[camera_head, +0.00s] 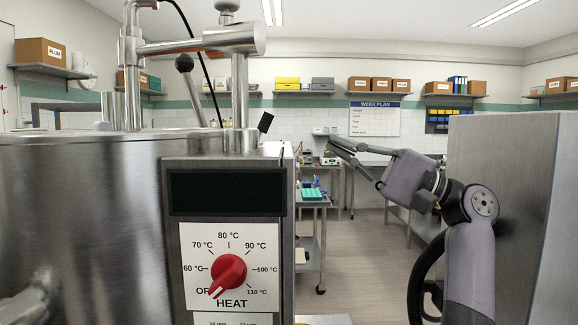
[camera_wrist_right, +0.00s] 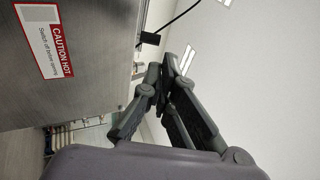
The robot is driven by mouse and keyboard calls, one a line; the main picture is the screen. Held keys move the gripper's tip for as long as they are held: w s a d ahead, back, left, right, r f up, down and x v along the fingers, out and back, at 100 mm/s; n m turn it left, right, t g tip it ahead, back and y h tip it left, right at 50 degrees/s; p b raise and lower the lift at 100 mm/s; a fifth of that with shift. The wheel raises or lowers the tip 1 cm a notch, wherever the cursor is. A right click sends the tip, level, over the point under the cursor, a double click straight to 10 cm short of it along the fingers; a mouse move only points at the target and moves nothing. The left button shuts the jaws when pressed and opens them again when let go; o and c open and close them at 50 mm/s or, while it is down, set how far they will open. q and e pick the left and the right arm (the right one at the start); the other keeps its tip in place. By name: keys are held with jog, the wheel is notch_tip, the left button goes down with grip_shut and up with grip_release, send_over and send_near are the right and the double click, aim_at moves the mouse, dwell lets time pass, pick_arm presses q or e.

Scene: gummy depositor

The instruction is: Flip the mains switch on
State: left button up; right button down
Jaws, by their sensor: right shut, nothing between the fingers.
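The steel depositor's control box (camera_head: 290,220) stands at centre, with a dark, blank display (camera_head: 226,192). Its red HEAT knob (camera_head: 229,271) has its pointer toward OFF. A small black tilted piece (camera_head: 265,122) stands at the box's top right; it also shows in the right wrist view (camera_wrist_right: 150,38). I cannot tell whether it is the mains switch; no switch is clearly labelled. My right gripper (camera_head: 334,145) is shut and empty, to the right of the box and apart from it. My left gripper is out of view.
A steel cabinet (camera_head: 500,180) stands close on the right, beside my right arm. A caution-hot label (camera_wrist_right: 50,42) is on the machine's side. A trolley (camera_head: 312,238) stands behind the box. Free floor (camera_head: 370,260) lies between the box and the cabinet.

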aim_at(287, 146)
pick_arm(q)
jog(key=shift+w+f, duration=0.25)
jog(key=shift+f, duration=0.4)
pick_arm(e)
jog(key=shift+f, duration=0.65)
jog(key=p+x, duration=0.3)
jog(key=x, duration=0.6)
jog(key=shift+a+r, duration=0.1)
jog(key=shift+r, duration=0.1)
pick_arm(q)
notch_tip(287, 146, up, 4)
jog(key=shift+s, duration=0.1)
pick_arm(e)
jog(key=shift+w+a, duration=0.1)
jog(key=shift+a, duration=0.25)
pick_arm(q)
jog(key=shift+p, duration=0.3)
pick_arm(e)
jog(key=shift+r, duration=0.1)
